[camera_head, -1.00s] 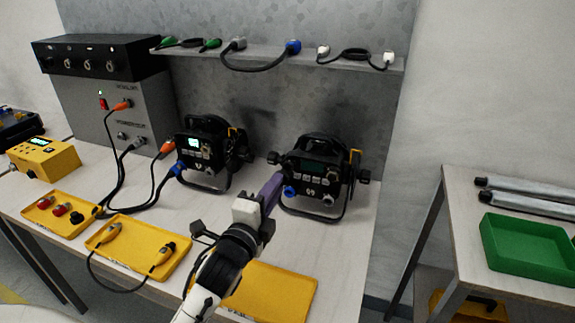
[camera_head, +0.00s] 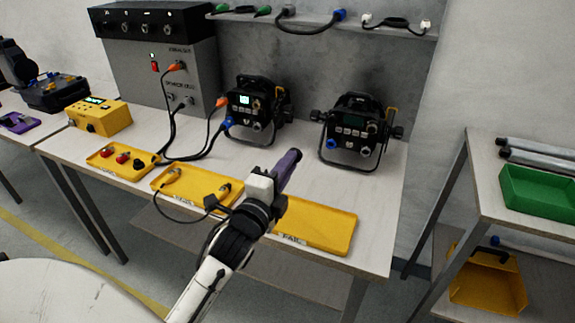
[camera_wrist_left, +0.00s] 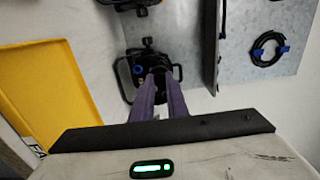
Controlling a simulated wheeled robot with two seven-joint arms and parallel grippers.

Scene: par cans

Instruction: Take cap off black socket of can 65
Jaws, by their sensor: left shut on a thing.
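The right-hand par can (camera_head: 353,130) stands on the bench, black, with a blue socket (camera_head: 331,144) and a grey round socket (camera_head: 366,149) low on its front. I cannot read its number. My left gripper (camera_head: 294,154) points toward it from the front left, with purple fingers apart from the can. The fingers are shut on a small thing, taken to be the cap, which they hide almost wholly. In the left wrist view, the closed fingertips (camera_wrist_left: 160,74) lie in front of a can. My right gripper is not in view.
Another par can (camera_head: 256,108) stands to the left with cables plugged in. Yellow trays (camera_head: 320,222) line the bench's front edge; one lies under my left arm. A yellow tester (camera_head: 100,117) is at the left. The bench between the right can and trays is clear.

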